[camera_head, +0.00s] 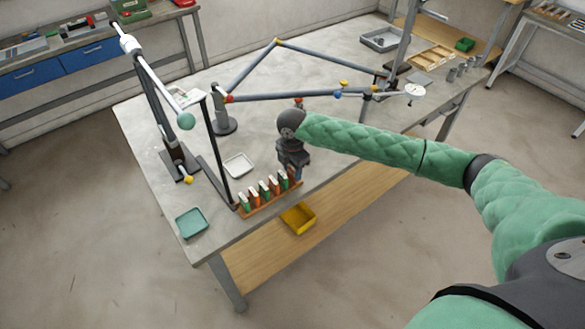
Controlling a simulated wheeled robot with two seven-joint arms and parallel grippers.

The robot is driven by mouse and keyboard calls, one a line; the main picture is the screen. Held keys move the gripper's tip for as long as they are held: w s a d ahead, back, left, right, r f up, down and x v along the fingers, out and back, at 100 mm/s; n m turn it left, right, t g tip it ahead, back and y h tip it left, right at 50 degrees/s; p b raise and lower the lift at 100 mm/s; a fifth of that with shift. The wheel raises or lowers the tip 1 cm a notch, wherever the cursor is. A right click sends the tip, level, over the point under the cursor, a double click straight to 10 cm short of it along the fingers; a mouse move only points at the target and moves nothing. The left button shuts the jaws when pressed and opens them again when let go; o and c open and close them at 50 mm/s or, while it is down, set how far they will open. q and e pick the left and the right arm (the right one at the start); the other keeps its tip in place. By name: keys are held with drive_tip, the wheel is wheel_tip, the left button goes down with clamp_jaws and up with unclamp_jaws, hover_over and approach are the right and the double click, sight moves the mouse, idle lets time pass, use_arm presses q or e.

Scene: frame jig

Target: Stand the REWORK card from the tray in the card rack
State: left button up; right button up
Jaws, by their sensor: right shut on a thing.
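The card rack (271,203) is a brown wooden strip near the front edge of the bench. Several green and orange cards with white tops stand in it. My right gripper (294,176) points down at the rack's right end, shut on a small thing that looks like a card. The gripper hides most of it, and no label can be read. A white tray (238,166) lies behind the rack and looks empty. A teal tray (191,222) lies at the bench's front left corner and also looks empty. My left gripper is not in view.
A black upright post (218,150) stands just left of the rack. A jointed grey-blue arm frame (290,97) spans the bench behind my gripper. A yellow bin (298,218) sits below the bench's front edge.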

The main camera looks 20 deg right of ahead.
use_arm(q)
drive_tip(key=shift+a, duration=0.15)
use_arm(e)
drive_tip(key=o, duration=1)
drive_tip(key=shift+o, duration=0.2)
drive_tip(key=shift+r, duration=0.35)
wheel_tip(320, 180, up, 6)
drive_tip(key=b, duration=0.2)
drive_tip(key=shift+f+b, duration=0.1)
drive_tip(key=shift+b, duration=0.3)
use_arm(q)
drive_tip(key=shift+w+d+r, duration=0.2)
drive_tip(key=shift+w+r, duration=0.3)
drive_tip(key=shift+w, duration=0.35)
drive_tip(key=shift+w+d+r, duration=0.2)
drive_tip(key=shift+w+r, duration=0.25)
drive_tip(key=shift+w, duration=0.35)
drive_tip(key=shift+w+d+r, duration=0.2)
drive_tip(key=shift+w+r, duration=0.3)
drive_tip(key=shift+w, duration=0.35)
use_arm(e)
drive_tip(key=shift+r, duration=0.65)
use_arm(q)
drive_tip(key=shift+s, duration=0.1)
